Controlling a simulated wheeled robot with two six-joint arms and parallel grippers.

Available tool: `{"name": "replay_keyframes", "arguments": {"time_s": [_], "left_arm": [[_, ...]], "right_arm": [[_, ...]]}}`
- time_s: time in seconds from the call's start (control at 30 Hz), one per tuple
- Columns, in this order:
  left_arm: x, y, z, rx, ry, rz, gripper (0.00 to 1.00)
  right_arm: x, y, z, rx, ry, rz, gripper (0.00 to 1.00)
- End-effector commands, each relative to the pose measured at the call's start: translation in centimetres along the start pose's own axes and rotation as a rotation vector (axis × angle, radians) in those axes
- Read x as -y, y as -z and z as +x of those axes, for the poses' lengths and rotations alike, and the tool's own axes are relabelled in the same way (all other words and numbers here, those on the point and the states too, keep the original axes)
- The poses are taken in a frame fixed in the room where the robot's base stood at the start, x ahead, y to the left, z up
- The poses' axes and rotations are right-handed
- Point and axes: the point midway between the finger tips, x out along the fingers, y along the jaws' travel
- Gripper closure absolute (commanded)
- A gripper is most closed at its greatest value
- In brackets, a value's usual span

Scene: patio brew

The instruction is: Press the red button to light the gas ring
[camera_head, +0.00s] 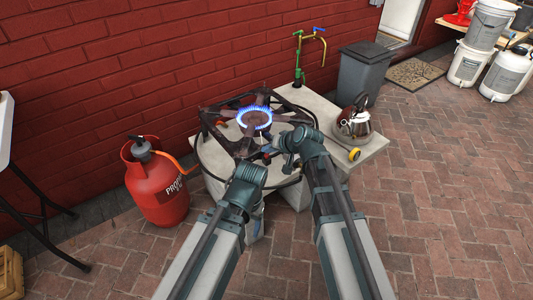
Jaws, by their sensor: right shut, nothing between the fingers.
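The gas ring (241,117) burns with a circle of blue flame in the middle of a dark metal burner stand. My right gripper (268,152) is at the front edge of the stand, shut with nothing in it. I cannot make out the red button; it may be hidden by my right gripper or wrist. My left arm reaches up to the front of the stand, left of the right arm. Its wrist bends down there, and the fingers of my left gripper are not clear.
A red propane bottle (160,190) stands left of the stand, with an orange hose. A kettle (354,124) and a small yellow round thing (355,154) are on the pale slab (372,148) at the right. A grey bin (363,73) stands behind. The brick paving at the right is clear.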

Motion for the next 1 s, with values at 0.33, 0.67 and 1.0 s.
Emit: {"name": "replay_keyframes", "arguments": {"time_s": [0.33, 0.67, 1.0], "left_arm": [[0.4, -0.2, -3.8, 0.001, -0.001, -0.004, 0.29], [0.5, -0.3, -5.4, 0.001, -0.005, -0.005, 0.29], [0.5, -0.3, -5.3, 0.001, -0.005, -0.005, 0.29]], "right_arm": [[1.9, 2.0, -2.7, -0.001, 0.000, 0.000, 1.00], [2.7, 2.8, -3.8, -0.001, 0.000, 0.000, 1.00], [2.7, 2.7, -3.7, -0.001, 0.000, 0.000, 1.00]]}}
